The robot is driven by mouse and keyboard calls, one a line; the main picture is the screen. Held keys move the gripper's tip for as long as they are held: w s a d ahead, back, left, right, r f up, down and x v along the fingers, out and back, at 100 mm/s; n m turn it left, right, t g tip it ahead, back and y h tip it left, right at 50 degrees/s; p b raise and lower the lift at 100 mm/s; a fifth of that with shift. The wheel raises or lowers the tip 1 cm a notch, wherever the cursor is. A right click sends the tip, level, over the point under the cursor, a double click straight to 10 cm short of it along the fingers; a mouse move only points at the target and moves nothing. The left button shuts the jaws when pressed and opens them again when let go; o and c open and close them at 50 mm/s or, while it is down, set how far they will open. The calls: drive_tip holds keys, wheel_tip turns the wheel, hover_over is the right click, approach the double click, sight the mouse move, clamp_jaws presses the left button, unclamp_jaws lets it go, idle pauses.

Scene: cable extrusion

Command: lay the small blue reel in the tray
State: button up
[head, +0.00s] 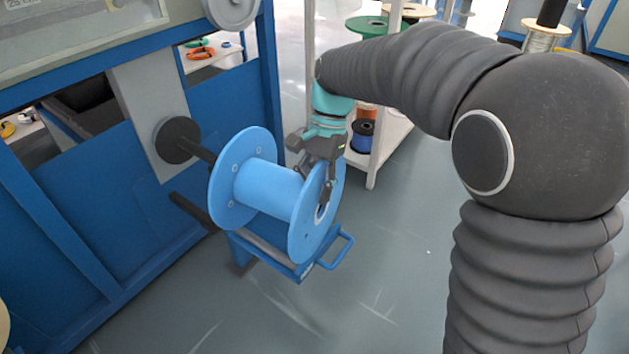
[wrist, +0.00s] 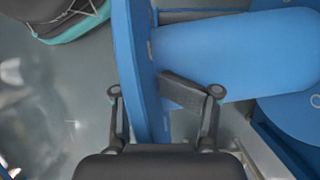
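The light-blue reel (head: 262,185), bare of cable, lies on its side in line with a dark spindle on the blue machine. In the wrist view the reel (wrist: 235,55) fills the upper right. My gripper (head: 316,176) is at its right flange, with one finger on each side of the rim. In the wrist view my gripper (wrist: 163,93) seems shut on the flange; the left finger's pad is hidden behind it. A blue tray-like frame (head: 325,262) with a handle shows below the reel; its inside is mostly hidden.
The blue machine (head: 160,215) stands at the left, with a second dark rod (head: 192,211) below the spindle. Behind my gripper a white shelf (head: 392,140) holds other reels, one dark blue (head: 362,136). The grey floor (head: 385,275) to the right is clear.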

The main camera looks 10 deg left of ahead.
drive_tip(key=shift+s, duration=0.15)
drive_tip(key=v, duration=1.2)
drive_tip(key=s+d+r+t+p, duration=0.2)
drive_tip(key=d+r, duration=0.1)
drive_tip(key=d, duration=0.4)
drive_tip(key=s+d+f+n+t+h+p, duration=0.1)
drive_tip(key=s+d+n+t+p, duration=0.3)
drive_tip(key=s+d, duration=1.2)
drive_tip(key=shift+s+d+f+t+p, duration=0.4)
drive_tip(key=shift+d+f+t+p, duration=0.45)
drive_tip(key=shift+d+t, duration=0.75)
drive_tip(key=shift+r, duration=0.15)
